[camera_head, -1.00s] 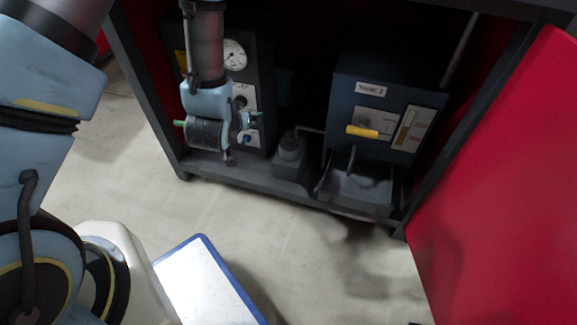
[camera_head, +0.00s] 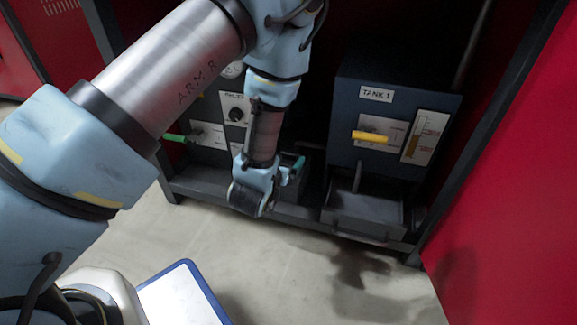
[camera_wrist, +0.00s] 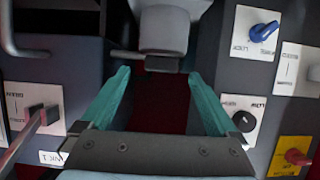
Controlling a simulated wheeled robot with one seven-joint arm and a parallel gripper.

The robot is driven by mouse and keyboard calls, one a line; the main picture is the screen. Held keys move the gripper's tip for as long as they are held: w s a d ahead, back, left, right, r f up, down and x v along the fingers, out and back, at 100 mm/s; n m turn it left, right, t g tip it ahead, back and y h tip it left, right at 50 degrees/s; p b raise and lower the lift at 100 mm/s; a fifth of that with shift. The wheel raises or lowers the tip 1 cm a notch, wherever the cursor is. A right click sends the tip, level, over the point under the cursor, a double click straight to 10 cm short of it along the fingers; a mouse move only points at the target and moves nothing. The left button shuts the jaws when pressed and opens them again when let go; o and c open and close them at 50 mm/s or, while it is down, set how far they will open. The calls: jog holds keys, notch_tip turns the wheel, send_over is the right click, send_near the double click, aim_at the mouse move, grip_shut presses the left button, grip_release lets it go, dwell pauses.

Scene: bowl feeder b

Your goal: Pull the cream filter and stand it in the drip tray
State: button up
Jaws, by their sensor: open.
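My gripper (camera_wrist: 158,78) is open, its two teal fingers apart with nothing between them. In the head view my gripper (camera_head: 292,168) is at the middle of the cabinet, left of the tank unit. A pale rounded cylinder, seemingly the cream filter (camera_wrist: 163,27), is at the top centre of the wrist view, beyond the fingertips and apart from them. My arm hides it in the head view. A grey open tray, seemingly the drip tray (camera_head: 345,208), sits below the tank unit and looks empty.
The TANK 1 unit (camera_head: 350,85) has a protruding yellow handle (camera_head: 370,136). A green handle (camera_head: 174,137) sticks out at the left panel. The wrist view shows a blue knob (camera_wrist: 264,31) and a black knob (camera_wrist: 244,121). A red door (camera_head: 510,200) stands at the right.

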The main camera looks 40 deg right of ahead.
aim_at(288, 154)
jog(key=b+x, duration=0.2)
jog(key=x, duration=0.2)
jog(key=shift+w+d, duration=0.2)
jog(key=shift+d, duration=0.05)
jog(key=c, duration=1.5)
